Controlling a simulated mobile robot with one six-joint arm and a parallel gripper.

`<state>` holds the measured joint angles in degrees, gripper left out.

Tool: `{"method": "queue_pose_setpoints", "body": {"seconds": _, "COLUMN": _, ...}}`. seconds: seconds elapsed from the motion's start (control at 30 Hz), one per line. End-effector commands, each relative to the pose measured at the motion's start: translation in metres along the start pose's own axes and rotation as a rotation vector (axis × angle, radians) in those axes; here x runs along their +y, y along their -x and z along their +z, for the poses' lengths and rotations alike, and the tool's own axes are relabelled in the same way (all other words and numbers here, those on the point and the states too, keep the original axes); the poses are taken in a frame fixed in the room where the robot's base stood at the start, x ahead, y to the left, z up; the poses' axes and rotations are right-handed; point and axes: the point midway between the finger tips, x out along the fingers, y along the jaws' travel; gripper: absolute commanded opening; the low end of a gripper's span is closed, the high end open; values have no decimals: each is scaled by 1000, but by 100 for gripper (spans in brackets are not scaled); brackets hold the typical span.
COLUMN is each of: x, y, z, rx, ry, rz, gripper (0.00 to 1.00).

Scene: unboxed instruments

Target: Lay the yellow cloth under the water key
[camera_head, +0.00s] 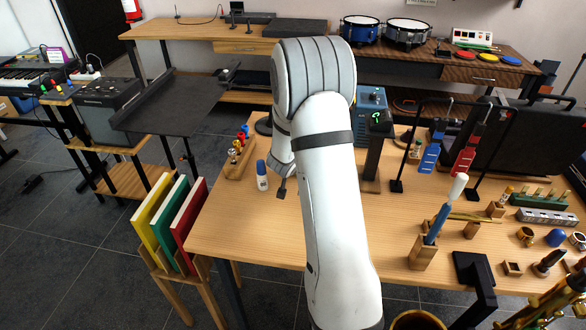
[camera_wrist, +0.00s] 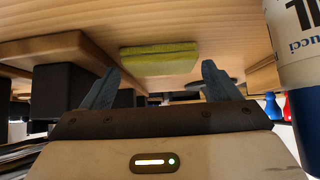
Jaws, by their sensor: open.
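The yellow cloth (camera_wrist: 160,57) lies folded as a flat yellow-green pad on the wooden table, seen in the wrist view. My gripper (camera_wrist: 160,68) is open, with its two blue-grey fingers to either side of the cloth in the picture. Nothing is held between them; I cannot tell how far the cloth is from the tips. In the head view my arm hides the cloth and most of the gripper. Brass instrument parts (camera_head: 550,303) show at the lower right of the head view. I cannot make out the water key on them.
A white and blue bottle (camera_wrist: 292,50) stands close on the right in the wrist view; it is also in the head view (camera_head: 262,176). A wooden block (camera_wrist: 58,50) is at left.

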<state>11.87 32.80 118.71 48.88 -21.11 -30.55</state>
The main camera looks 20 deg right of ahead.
Motion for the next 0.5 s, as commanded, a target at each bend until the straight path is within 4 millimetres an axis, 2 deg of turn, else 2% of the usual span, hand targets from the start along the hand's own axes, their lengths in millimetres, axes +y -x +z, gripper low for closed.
{"method": "queue_pose_setpoints", "body": {"seconds": 0.03, "x": 0, "y": -8, "z": 2, "rx": -2, "ry": 0, "rz": 1, "gripper": 83}}
{"method": "queue_pose_setpoints", "body": {"seconds": 0.13, "x": 0, "y": -17, "z": 1, "rx": -1, "ry": 0, "rz": 0, "gripper": 83}}
{"method": "queue_pose_setpoints", "body": {"seconds": 0.4, "x": 0, "y": -19, "z": 0, "rx": 0, "ry": 0, "rz": -1, "gripper": 83}}
{"method": "queue_pose_setpoints", "body": {"seconds": 0.5, "x": -1, "y": -19, "z": 1, "rx": 0, "ry": 1, "rz": -1, "gripper": 75}}
